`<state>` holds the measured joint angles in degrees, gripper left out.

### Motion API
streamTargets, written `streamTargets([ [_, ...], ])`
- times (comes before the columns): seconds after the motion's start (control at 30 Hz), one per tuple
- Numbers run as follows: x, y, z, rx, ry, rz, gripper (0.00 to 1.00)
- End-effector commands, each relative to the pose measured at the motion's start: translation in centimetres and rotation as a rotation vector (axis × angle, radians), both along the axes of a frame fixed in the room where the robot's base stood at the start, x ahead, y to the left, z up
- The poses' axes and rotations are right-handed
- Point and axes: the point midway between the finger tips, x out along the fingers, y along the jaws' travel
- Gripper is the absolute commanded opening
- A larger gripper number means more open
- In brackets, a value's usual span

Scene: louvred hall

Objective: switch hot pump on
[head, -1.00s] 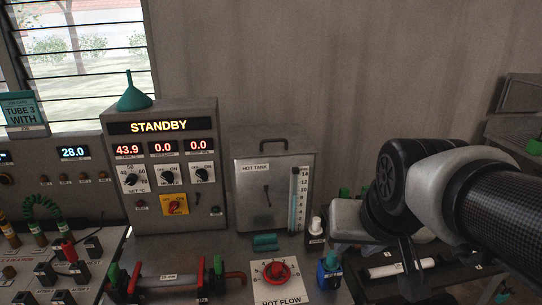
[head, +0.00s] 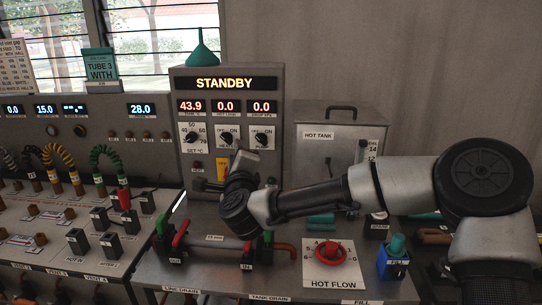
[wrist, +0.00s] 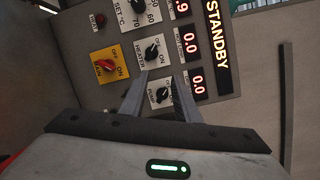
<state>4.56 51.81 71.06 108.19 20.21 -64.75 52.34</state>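The grey control panel (head: 178,100) stands at centre with a lit STANDBY sign (head: 223,84) above red readings 43.9, 0.0 and 0.0. In the head view my gripper is in front of the panel's lower part.
The heater knob (wrist: 151,51) is close beside the pump knob. A red and yellow main switch (wrist: 108,66) lies beyond it. The hot tank (head: 310,165) stands right of the panel.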

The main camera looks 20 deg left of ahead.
Motion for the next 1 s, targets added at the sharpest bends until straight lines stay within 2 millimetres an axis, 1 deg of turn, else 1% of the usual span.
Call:
streamTargets([
  [0.03, 0.9, -0.8, -1.2, 0.109, 0.051, -0.064, 0.29],
  [0.1, 1.9, -2.1, -1.3, 0.224, 0.095, -0.140, 0.29],
  [0.2, 2.7, -3.6, -1.6, 0.321, 0.136, -0.214, 0.29],
  [0.3, 3.2, -4.1, -1.5, 0.357, 0.150, -0.243, 0.29],
  [0.47, 4.3, -3.9, -1.3, 0.359, 0.149, -0.245, 0.29],
  [1.0, 11.5, -2.0, -1.2, 0.355, 0.148, -0.242, 0.29],
])
